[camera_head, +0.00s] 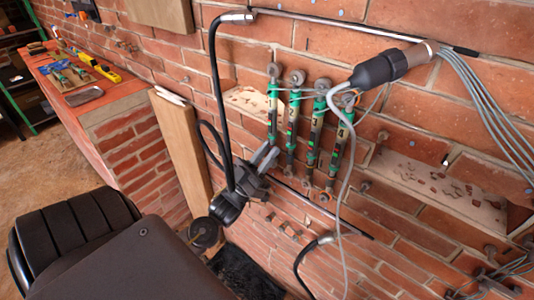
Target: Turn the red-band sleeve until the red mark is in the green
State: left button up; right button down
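Several slim upright tubes hang on the brick wall, with green upper parts and pale number labels; I read 2 (293,112), 3 (316,125) and 4 (340,134). The leftmost tube (272,108) has its label hard to read. Dark sleeves and small coloured bands show lower on them; the red band and red mark are too small to tell apart. My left gripper (266,154) has grey fingers slightly apart, beside the lower end of the leftmost tube. Contact cannot be told. My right gripper is not in view.
A black hose (216,90) curves down in front of the wall beside my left gripper. A black plug-like fitting (380,70) with a grey cable juts out at upper right. A wooden board (178,140) leans left. A brick-sided bench (125,105) holds tools.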

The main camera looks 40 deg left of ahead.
pick_arm(q)
jog(key=o, duration=0.4)
jog(key=shift+b+v, duration=1.3)
jog(key=shift+v, duration=4.15)
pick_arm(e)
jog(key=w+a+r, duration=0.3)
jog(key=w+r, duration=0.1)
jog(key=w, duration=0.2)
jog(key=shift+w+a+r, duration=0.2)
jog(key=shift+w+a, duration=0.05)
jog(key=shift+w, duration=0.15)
